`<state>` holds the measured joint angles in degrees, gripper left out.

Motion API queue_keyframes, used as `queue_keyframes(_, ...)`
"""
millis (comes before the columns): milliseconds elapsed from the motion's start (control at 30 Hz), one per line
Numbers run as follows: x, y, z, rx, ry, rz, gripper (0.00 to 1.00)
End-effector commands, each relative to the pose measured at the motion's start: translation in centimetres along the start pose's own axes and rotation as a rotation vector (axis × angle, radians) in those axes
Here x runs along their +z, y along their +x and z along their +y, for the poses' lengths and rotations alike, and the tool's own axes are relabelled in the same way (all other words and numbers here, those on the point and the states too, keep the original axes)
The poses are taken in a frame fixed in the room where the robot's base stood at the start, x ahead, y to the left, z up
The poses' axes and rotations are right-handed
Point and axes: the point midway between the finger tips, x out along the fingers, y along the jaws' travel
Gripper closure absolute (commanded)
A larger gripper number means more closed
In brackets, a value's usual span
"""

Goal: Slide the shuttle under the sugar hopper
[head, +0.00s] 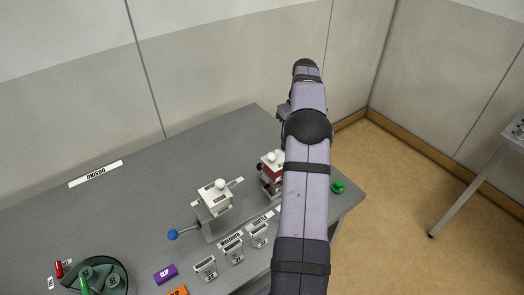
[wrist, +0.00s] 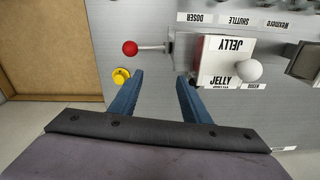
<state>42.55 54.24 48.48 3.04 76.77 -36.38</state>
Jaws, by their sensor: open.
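My gripper (wrist: 160,76) is open in the wrist view, with two blue fingers apart and nothing between them. A white hopper marked JELLY (wrist: 215,45), with a white knob, stands to the right of the fingertips. In the head view a white hopper (head: 217,203) with a white knob stands on the table near a blue-ball lever (head: 173,234); I cannot read its label, so I cannot tell whether it is the sugar hopper. A small pale cup (head: 258,237) stands by the SHUTTLE label (head: 262,217); I cannot tell whether it is the shuttle. My arm hides the gripper there.
A second hopper with red parts (head: 268,174) is partly behind my arm. Two more cups (head: 206,268) (head: 233,253) stand nearby. A red-ball lever (wrist: 131,48) and yellow button (wrist: 120,76) are close to the left finger. The table's back left (head: 140,185) is mostly clear.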

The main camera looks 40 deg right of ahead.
Motion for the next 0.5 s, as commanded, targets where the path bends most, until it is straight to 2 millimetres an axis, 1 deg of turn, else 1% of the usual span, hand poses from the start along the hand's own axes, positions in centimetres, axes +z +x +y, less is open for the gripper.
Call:
queue_keyframes(33,-1.5,-0.9,-1.5,-0.025,-0.004,0.011,0.57)
queue_keyframes(67,-2.2,-0.7,-2.5,-0.044,-0.003,0.014,0.57)
queue_keyframes(100,-3.0,-0.1,-3.8,-0.07,0.005,0.014,0.57)
queue_keyframes(200,-3.9,2.3,-6.4,-0.122,0.041,-0.007,0.57)
queue_keyframes(300,-4.1,3.5,-7.7,-0.149,0.069,-0.023,0.57)
queue_keyframes(500,-4.2,3.8,-8.1,-0.157,0.081,-0.03,0.57)
